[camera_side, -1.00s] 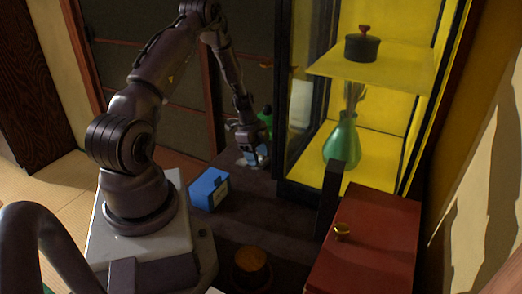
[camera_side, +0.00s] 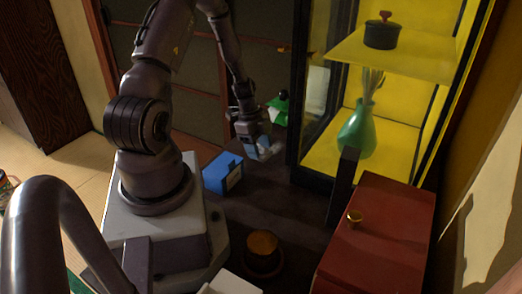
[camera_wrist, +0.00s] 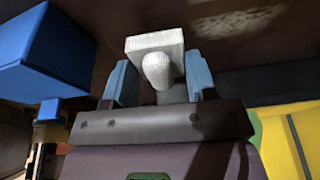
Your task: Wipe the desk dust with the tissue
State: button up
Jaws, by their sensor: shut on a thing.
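My gripper (camera_side: 258,145) is low over the dark desk (camera_side: 290,205), beyond the blue box in the side view. In the wrist view its two blue-grey fingers (camera_wrist: 160,85) are shut on the white tissue (camera_wrist: 155,44), which has a flat block-like part and a rounded knob. The tissue shows as a small pale patch in the side view (camera_side: 267,153). A pale speckled dust patch (camera_wrist: 238,20) lies on the desk at the top right of the wrist view, apart from the tissue in the picture. I cannot tell whether the tissue touches the desk.
A blue box (camera_side: 222,173) stands close to my gripper, and left in the wrist view (camera_wrist: 45,50). A yellow-lined cabinet (camera_side: 380,160) holds a green vase (camera_side: 356,132) and a dark pot (camera_side: 382,33). A red chest (camera_side: 380,235) and a round brown container (camera_side: 262,252) stand nearer.

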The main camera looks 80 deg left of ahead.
jog(key=shift+r, duration=2.85)
jog(key=shift+w+r, duration=0.2)
jog(key=w+a+r, duration=0.2)
jog(key=w+r, duration=0.2)
jog(key=r, duration=0.2)
notch_tip(320, 180, up, 27)
jog(key=n+y, duration=0.4)
jog(key=n, duration=1.4)
send_over(261, 145)
jog(key=w+a, duration=0.2)
jog(key=w, duration=0.3)
jog(key=shift+d+r, duration=0.2)
jog(key=shift+d, duration=0.05)
